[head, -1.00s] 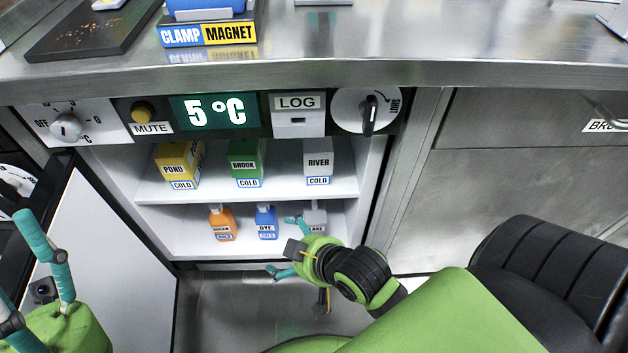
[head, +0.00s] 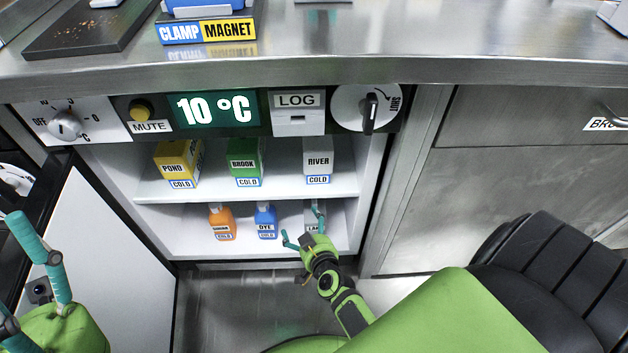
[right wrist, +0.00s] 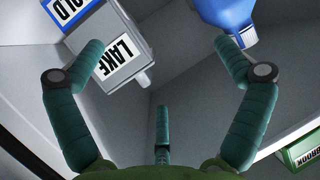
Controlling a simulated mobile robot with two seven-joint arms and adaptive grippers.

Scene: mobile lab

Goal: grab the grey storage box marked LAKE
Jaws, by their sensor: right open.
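The grey box marked LAKE (head: 310,222) stands at the right end of the lower shelf in the open cold cabinet. My right gripper partly hides it in the head view. My right gripper (head: 302,224) is open and empty in front of that shelf, with one finger across the box's front and another to its left. In the right wrist view the LAKE box (right wrist: 127,62) lies to the upper left, overlapped by one finger of the open gripper (right wrist: 160,58). My left gripper (head: 42,255) is at the left edge, partly cut off.
A blue DYE bottle (head: 266,222) stands just left of the LAKE box, with an orange bottle (head: 222,223) further left. POND (head: 178,163), BROOK (head: 245,160) and grey RIVER (head: 318,160) boxes stand on the upper shelf. The open door (head: 95,250) is at left.

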